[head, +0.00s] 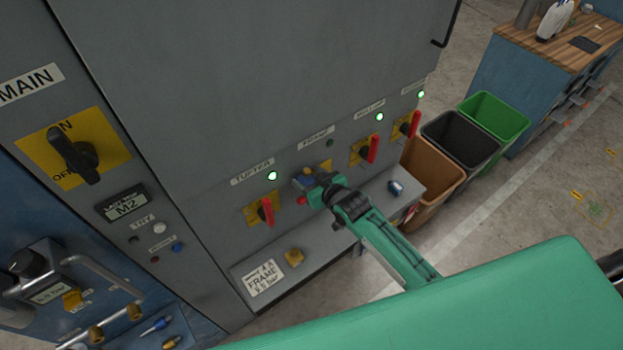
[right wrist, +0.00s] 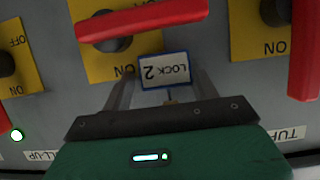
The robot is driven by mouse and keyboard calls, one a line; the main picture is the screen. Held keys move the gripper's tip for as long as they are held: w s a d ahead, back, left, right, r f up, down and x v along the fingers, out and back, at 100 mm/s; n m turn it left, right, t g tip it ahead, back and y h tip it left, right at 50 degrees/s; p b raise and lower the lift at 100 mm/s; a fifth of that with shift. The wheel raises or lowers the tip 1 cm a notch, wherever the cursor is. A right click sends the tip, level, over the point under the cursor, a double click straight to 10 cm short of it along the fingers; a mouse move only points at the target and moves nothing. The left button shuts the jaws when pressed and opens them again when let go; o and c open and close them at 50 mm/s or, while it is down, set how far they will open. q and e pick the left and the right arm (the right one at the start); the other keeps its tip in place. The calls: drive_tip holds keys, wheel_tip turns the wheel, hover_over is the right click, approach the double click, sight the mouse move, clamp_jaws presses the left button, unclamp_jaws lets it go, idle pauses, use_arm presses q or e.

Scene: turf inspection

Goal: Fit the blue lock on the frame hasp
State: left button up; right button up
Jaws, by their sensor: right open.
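A blue-edged lock with a white face reading "LOCK 2" (right wrist: 165,71) sits between the fingers of my right gripper (right wrist: 163,88) in the right wrist view. It is just beside the frame switch's yellow plate (right wrist: 112,64) and red handle (right wrist: 150,22). In the head view my right gripper (head: 313,184) is at the frame switch, with a bit of blue (head: 304,181) at its tip. Its fingers are open around the lock. Whether the shackle is through the hasp is hidden. My left gripper is not in view.
Another blue item (head: 396,187) and a yellow one (head: 293,257) lie on the narrow shelf (head: 335,240) below the switches. The tufter's red handle (head: 266,211) is close on the left. Bins (head: 430,168) stand right of the cabinet. The frame lamp (head: 330,143) is dark.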

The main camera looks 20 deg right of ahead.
drive_tip(key=shift+w+a+r, duration=0.1)
drive_tip(key=shift+a+r, duration=0.35)
drive_tip(key=shift+a, duration=0.1)
drive_tip(key=shift+s, duration=0.35)
drive_tip(key=d+b+v, duration=0.1)
drive_tip(key=b+v, duration=0.3)
drive_tip(key=v, duration=0.9)
drive_tip(key=shift+f, duration=0.25)
drive_tip(key=shift+s, duration=0.15)
